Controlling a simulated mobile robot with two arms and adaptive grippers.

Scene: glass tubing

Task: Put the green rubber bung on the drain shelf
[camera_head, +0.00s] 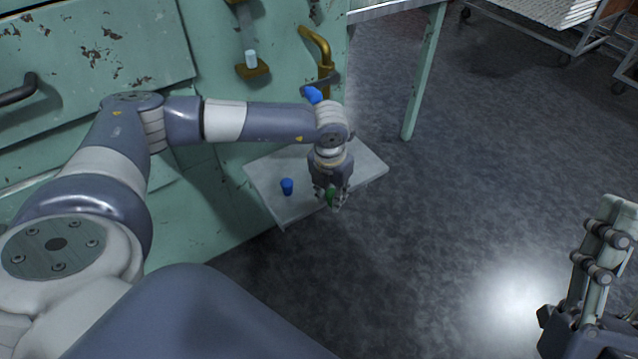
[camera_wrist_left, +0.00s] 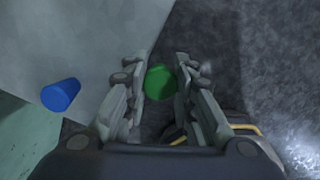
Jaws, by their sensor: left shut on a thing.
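The green rubber bung (camera_head: 331,196) is held between the fingertips of my left gripper (camera_head: 331,199), which points down and is shut on it. In the left wrist view the green bung (camera_wrist_left: 159,82) sits between the two fingers (camera_wrist_left: 158,88). The drain shelf (camera_head: 265,177) is a pale grey plate against the green cabinet. The bung appears at the shelf's front edge in the head view. In the wrist view it shows against dark floor, just beside the shelf's edge (camera_wrist_left: 100,35). My right gripper (camera_head: 600,255) is at the far right, partly cut off.
A blue bung (camera_head: 287,186) stands on the shelf left of my left gripper; it also shows in the wrist view (camera_wrist_left: 61,95). Bare shelf surface lies around the blue bung.

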